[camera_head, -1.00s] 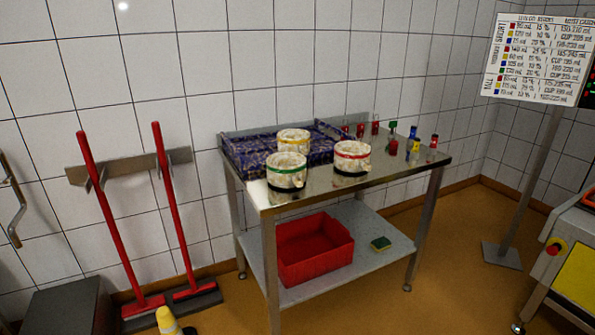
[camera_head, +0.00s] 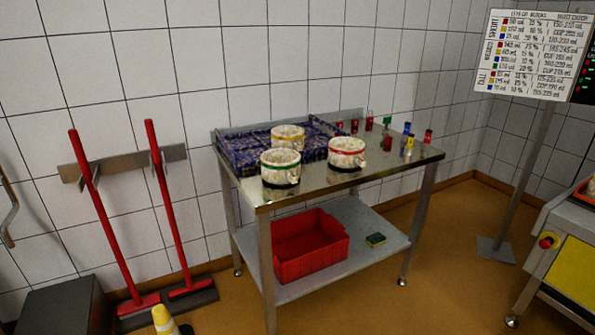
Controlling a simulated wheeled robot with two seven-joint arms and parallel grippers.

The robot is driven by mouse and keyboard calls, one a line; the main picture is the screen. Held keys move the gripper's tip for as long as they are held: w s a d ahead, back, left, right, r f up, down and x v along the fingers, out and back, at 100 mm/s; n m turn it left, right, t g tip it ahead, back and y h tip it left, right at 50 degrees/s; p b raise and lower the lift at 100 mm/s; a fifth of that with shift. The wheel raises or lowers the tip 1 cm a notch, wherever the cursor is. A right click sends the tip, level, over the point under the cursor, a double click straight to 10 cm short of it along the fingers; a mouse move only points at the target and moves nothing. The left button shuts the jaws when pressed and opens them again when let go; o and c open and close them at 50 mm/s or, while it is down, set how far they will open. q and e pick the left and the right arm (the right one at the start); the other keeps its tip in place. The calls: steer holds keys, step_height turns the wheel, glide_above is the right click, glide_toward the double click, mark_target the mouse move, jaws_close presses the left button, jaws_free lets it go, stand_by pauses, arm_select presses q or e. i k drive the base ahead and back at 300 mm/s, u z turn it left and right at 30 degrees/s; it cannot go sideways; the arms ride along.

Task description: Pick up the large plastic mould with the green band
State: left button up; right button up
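The large mould with the green band (camera_head: 281,168) stands upright near the front left of the steel table (camera_head: 330,188). It is whitish with a dark band at its base. A mould with a red band (camera_head: 347,154) stands to its right, apart from it. A mould with a yellow band (camera_head: 288,138) stands behind, by the blue crate (camera_head: 236,155). Neither of my grippers shows in the head view.
Several small coloured bottles (camera_head: 388,143) stand at the table's right. A red bin (camera_head: 311,252) and a sponge (camera_head: 376,239) are on the lower shelf.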

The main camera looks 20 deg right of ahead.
mark_target(280, 165)
steer(key=z, duration=1.9)
steer(key=i, duration=2.95)
steer(key=u, duration=3.8)
